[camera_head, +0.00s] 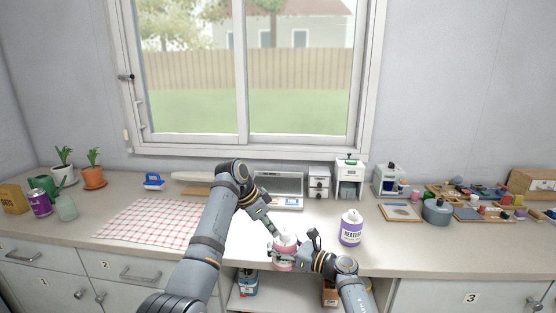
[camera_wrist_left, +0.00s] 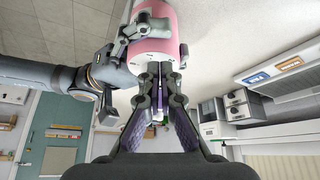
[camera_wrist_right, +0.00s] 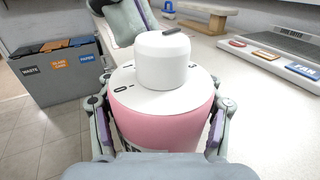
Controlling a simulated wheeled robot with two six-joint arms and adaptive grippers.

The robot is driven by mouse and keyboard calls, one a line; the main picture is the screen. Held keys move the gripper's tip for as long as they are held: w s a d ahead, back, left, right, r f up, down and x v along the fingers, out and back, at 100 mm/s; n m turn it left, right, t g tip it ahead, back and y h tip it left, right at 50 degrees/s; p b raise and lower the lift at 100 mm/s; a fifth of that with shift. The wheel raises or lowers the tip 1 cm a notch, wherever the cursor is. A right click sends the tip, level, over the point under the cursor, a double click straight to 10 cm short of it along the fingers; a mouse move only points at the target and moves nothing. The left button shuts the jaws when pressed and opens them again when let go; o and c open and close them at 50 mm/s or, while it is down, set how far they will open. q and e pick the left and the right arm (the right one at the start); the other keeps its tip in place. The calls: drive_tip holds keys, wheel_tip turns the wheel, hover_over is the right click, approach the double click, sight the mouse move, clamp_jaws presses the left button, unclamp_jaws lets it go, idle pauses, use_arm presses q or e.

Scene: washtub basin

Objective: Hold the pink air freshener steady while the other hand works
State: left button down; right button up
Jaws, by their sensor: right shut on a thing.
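The pink air freshener (camera_head: 284,264) is a pink can with a white top and a rounded white cap; a dark piece shows on the cap. My right gripper (camera_head: 284,256) is shut around its pink body near the counter's front edge. In the right wrist view the can (camera_wrist_right: 165,125) stands between the fingers. My left gripper (camera_head: 273,234) is beside the cap end, with its fingertips close together. In the left wrist view those fingertips (camera_wrist_left: 160,72) point at the can's white end (camera_wrist_left: 150,46); whether they touch it cannot be told.
A purple-and-white leather can (camera_head: 351,229) stands right of my right gripper. A checkered cloth (camera_head: 150,223) lies to the left. Small tools and pots, including a grey pot (camera_head: 436,211), fill the right. Open shelves lie below the counter edge.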

use_arm(q)
drive_tip(key=shift+a, duration=0.3)
drive_tip(key=shift+r, duration=0.15)
drive_tip(key=shift+r, duration=2.9)
drive_tip(key=shift+s+d+f, duration=0.1)
drive_tip(key=shift+s+f, duration=0.15)
drive_tip(key=shift+f, duration=0.75)
drive_tip(key=shift+s+d+f, duration=0.15)
drive_tip(key=shift+s+f, duration=0.05)
drive_tip(key=shift+f, duration=0.8)
drive_tip(key=shift+s+d+f, duration=0.1)
drive_tip(key=shift+s+f, duration=0.15)
drive_tip(key=shift+f, duration=0.75)
drive_tip(key=shift+w+d, duration=0.15)
drive_tip(key=shift+d, duration=0.15)
